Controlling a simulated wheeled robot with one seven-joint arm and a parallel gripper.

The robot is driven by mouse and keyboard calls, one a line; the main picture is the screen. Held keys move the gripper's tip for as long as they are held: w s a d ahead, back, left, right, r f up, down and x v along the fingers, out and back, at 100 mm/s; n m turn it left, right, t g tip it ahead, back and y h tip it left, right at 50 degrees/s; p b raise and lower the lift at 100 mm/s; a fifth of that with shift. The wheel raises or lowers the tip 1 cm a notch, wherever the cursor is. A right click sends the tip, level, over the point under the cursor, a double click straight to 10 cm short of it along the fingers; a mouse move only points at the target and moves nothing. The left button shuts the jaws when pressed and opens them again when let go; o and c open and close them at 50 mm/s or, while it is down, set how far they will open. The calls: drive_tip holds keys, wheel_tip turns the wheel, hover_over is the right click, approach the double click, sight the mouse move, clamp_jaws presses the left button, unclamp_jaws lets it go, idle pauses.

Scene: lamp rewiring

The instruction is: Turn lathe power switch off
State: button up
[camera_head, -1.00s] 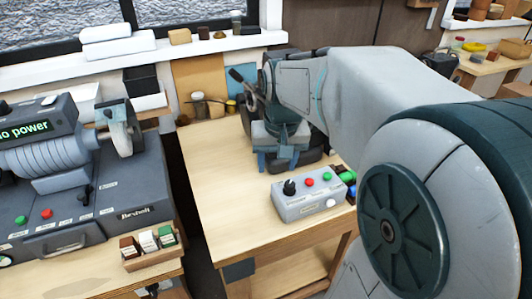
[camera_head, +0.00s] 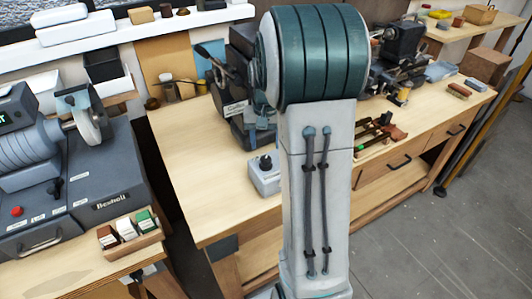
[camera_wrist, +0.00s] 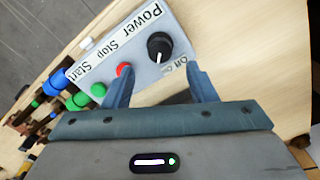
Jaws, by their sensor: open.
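A light grey control box (camera_wrist: 135,55) fills the upper middle of the wrist view. It bears a black knob (camera_wrist: 160,47) under the word "Power", a red button (camera_wrist: 124,70) by "Stop" and a green button (camera_wrist: 98,90) by "Start". The white mark on the knob points toward the gripper side, near partly hidden "On" lettering. My gripper (camera_wrist: 160,72) is open and empty, with the knob in line with the gap between its fingers. I cannot tell any contact.
The box stands on a wooden bench (camera_head: 185,140) with bare top to its left. A dark machine (camera_head: 240,125) stands behind it. Blue and green cylindrical pieces (camera_wrist: 57,82) lie beside the box. A grey grinder-like machine (camera_head: 115,180) is at left.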

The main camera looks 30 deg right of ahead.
sight(266, 158)
wheel_tip(266, 158, down, 6)
drive_tip(key=shift+r, duration=0.1)
drive_tip(key=c, duration=1)
